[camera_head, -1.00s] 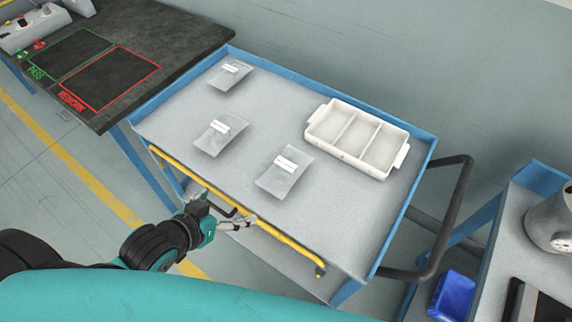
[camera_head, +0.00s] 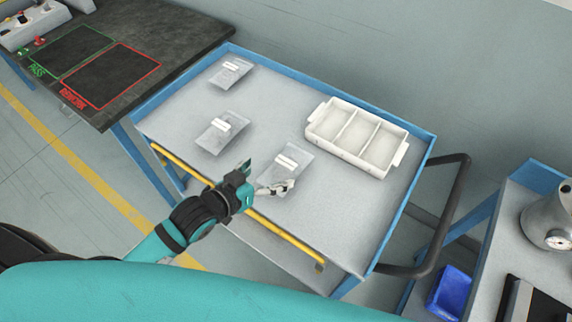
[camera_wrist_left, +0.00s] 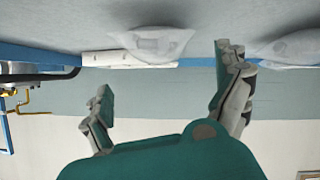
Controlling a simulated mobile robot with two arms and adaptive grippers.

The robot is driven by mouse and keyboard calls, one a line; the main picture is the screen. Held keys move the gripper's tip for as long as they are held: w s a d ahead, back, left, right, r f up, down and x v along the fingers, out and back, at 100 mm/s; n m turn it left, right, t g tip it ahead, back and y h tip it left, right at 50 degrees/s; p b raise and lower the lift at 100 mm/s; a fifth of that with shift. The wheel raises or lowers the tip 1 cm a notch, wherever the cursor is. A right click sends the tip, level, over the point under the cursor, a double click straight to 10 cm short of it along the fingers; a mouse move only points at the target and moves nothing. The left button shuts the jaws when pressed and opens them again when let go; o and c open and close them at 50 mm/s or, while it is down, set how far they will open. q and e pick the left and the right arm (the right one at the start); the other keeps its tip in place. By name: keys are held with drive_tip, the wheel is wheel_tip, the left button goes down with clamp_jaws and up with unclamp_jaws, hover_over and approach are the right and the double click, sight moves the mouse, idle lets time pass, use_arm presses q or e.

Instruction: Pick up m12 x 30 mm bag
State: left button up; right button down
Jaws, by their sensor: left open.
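Three clear bags with white labels lie on the grey cart top: a far-left bag (camera_head: 230,71), a middle bag (camera_head: 221,131) and a right bag (camera_head: 284,167). The labels are too small to read, so I cannot tell which is the M12 x 30 mm bag. My left gripper (camera_head: 268,177) is open and empty, over the cart's front part at the near side of the right bag. One finger overlaps that bag in the head view. The left wrist view is upside down; a bag (camera_wrist_left: 155,42) shows between and beyond the fingers (camera_wrist_left: 166,75). My right gripper is not in view.
A white three-compartment tray (camera_head: 397,160) stands right of the bags on the cart. The cart has blue raised edges (camera_head: 190,77), a yellow front bar (camera_head: 290,238) and a black handle (camera_head: 447,220). A dark bench (camera_head: 180,38) adjoins at left.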

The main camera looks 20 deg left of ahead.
sight(277, 169)
use_arm(q)
drive_tip(key=shift+x, duration=0.85)
drive_tip(key=shift+w+d+f+p, duration=0.2)
drive_tip(key=shift+w+p, duration=0.15)
drive_tip(key=shift+w, duration=0.15)
drive_tip(key=x, duration=0.4)
drive_tip(key=shift+f+p, duration=0.15)
drive_tip(key=shift+p, duration=0.25)
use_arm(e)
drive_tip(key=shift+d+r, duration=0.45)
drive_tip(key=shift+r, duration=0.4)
use_arm(q)
drive_tip(key=shift+a, duration=0.1)
drive_tip(key=shift+c, duration=1.4)
drive_tip(key=c, duration=1.1)
drive_tip(key=shift+c, duration=1.1)
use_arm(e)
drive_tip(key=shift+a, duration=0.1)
